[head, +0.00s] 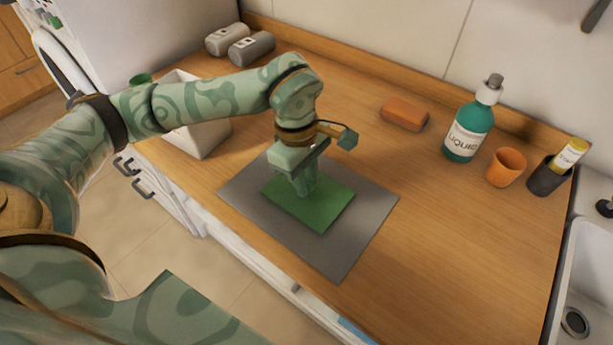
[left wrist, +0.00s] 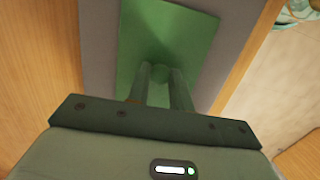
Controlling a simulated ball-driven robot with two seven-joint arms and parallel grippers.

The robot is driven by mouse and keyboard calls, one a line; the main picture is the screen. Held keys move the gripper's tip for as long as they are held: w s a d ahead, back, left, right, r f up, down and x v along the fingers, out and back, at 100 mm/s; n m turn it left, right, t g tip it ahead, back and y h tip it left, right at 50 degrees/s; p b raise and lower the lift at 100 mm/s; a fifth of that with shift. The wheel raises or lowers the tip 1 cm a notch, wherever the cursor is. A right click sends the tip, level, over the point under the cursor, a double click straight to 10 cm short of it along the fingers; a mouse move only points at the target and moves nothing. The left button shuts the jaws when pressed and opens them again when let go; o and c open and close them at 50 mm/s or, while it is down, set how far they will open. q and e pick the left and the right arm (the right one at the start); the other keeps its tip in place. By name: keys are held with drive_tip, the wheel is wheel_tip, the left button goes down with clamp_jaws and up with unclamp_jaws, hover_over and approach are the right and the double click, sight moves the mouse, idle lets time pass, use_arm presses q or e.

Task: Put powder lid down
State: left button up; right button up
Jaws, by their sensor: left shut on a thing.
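The powder lid (head: 335,207) is a flat green square plate with a small knob. It is over the grey mat (head: 345,258) and looks flat on it, though I cannot tell whether a thin gap is left. My left gripper (head: 306,188) points down at the lid's middle and is shut on its knob. In the left wrist view the fingers (left wrist: 163,82) close around the green knob, with the lid (left wrist: 190,40) spread beneath. A white box (head: 212,138), partly hidden by my left arm, stands left of the mat. My right gripper is not in view.
An orange-brown block (head: 404,114), a teal liquid bottle (head: 466,130), an orange cup (head: 505,167) and a dark cup (head: 547,178) stand toward the back right. Two grey cylinders (head: 250,48) lie at the back left. The counter right of the mat is clear.

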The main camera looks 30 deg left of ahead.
use_arm(q)
drive_tip(key=o, duration=0.9)
drive_tip(key=shift+f, duration=0.1)
drive_tip(key=r+p, duration=0.1)
drive_tip(key=r, duration=0.3)
drive_tip(key=a+r+p, duration=0.1)
drive_tip(key=r, duration=0.3)
drive_tip(key=r+p, duration=0.1)
drive_tip(key=r, duration=0.3)
drive_tip(key=shift+w+a+r, duration=0.1)
drive_tip(key=shift+a, duration=0.3)
